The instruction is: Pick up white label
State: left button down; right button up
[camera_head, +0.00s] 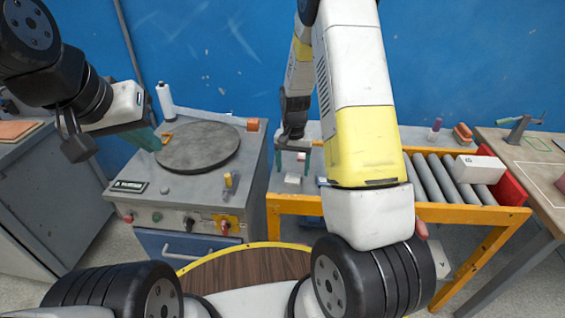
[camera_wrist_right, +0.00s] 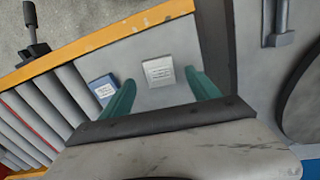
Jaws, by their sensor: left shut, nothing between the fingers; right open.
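The white label (camera_wrist_right: 158,71) is a small pale square with faint print, lying flat on the grey surface at the left end of the roller table; it also shows in the head view (camera_head: 292,179). My right gripper (camera_head: 293,166) is open above it, its green fingers pointing down. In the right wrist view, the label appears between the fingertips (camera_wrist_right: 160,78), with nothing gripped. My left gripper (camera_head: 147,138) is shut and empty by the round plate on the grey machine.
Grey rollers (camera_head: 430,180) carry a white box (camera_head: 478,168) beside a red end piece (camera_head: 506,178). The grey machine has a round plate (camera_head: 198,147) and a white bottle (camera_head: 165,100). An orange rail (camera_head: 450,213) edges the roller table.

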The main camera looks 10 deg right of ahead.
aim_at(292, 177)
notch_tip(292, 177, down, 3)
jog(key=shift+f, duration=0.15)
jog(key=shift+c, duration=0.2)
jog(key=c, duration=1.4)
